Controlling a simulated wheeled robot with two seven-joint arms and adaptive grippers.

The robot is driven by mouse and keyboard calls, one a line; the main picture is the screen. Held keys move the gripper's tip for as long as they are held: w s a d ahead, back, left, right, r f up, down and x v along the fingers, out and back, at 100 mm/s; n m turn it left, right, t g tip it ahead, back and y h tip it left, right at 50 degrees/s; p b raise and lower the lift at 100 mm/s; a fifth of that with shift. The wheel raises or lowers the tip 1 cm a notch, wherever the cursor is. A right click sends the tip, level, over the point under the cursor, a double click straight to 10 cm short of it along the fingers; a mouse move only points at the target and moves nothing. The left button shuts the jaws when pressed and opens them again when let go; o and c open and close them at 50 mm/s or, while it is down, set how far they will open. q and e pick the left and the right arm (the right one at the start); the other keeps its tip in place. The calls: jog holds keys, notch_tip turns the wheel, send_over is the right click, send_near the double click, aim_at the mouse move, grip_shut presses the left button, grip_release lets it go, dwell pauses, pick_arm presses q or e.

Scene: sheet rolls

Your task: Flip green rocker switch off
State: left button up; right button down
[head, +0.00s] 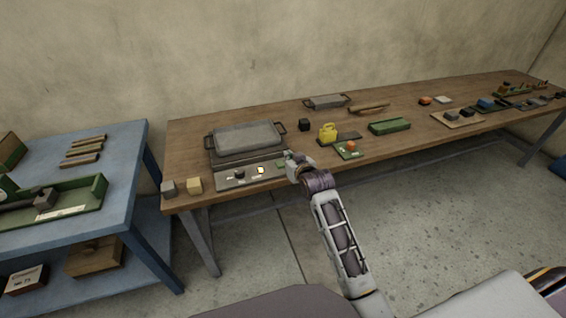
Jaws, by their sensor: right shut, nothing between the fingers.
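A grey control panel (222,183) sits at the front of a flat grey appliance on the wooden table. It carries a dark knob (239,174) and a small bright yellow-white lit part (261,170). A small dark greenish part (280,163), possibly the green rocker switch, shows at the panel's right end; its position is too small to tell. My right gripper (289,156) is shut and empty at the panel's right end, close beside that part. I cannot tell whether they touch. My left gripper is not in view.
The appliance's grey lid (245,137) has dark side handles. Two small blocks (194,185) stand at the table's left corner. A yellow container (327,132), a black cube (304,125) and a green tray (389,126) lie to the right. A blue bench (125,165) stands left.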

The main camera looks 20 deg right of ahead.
jog(key=x, duration=0.3)
send_over(280, 165)
jog(key=s, duration=0.2)
jog(key=shift+d+f+b, duration=0.25)
jog(key=shift+f+b, duration=0.1)
jog(key=shift+f, duration=0.6)
jog(key=shift+s+f, duration=0.1)
jog(key=shift+f, duration=1.9)
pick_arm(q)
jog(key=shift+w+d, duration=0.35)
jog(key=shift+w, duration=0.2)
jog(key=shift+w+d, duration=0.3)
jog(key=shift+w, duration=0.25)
pick_arm(e)
jog(key=shift+s, duration=0.1)
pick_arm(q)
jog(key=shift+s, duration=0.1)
pick_arm(e)
jog(key=shift+f, duration=0.1)
